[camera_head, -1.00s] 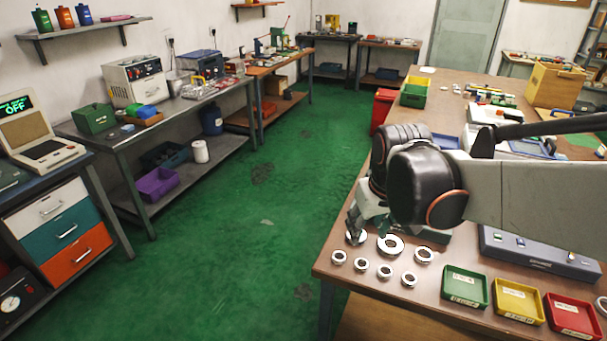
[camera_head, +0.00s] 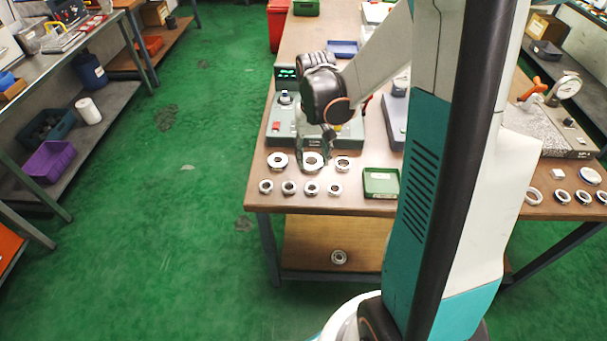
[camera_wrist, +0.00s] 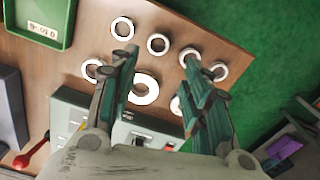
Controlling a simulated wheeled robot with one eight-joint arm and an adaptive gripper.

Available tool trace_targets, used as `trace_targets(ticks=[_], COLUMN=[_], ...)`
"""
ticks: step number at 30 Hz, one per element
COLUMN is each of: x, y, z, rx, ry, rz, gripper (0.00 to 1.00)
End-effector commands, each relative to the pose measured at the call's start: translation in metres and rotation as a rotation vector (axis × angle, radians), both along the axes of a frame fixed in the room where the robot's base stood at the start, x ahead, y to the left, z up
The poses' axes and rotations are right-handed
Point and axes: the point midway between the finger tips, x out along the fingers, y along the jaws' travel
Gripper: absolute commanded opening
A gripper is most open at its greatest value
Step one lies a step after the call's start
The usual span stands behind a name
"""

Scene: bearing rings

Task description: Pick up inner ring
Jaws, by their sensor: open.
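Several metal rings lie flat on the brown table in two rows. In the head view the back row has a left ring (camera_head: 278,161), a larger middle ring (camera_head: 313,161) and a right ring (camera_head: 343,164). The front row holds several smaller rings (camera_head: 289,187). I cannot tell which is the inner ring. My gripper (camera_head: 329,143) is above the back row. In the wrist view my gripper (camera_wrist: 158,60) is open and empty. The large ring (camera_wrist: 145,90) shows between its fingers, which partly hide the rings beside it. Small rings (camera_wrist: 158,43) lie beyond.
A grey-green device (camera_head: 350,136) stands right behind the rings. A green tray (camera_head: 381,183) is to their right. The table's front edge is close to the small rings. Another bearing (camera_head: 339,257) lies on the lower shelf. More rings (camera_head: 562,196) lie at the far right.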

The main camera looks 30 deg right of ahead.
Motion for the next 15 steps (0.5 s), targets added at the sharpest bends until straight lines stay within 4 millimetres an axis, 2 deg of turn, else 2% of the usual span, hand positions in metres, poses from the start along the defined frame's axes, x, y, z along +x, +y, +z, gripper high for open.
trace_targets(ticks=[9, 15], x=[0.000, 0.001], y=[0.000, 0.000], z=[-0.057, -0.081], rx=[0.000, 0.000], ry=[0.001, 0.001], rz=[-0.001, 0.000], gripper=[0.44, 0.44])
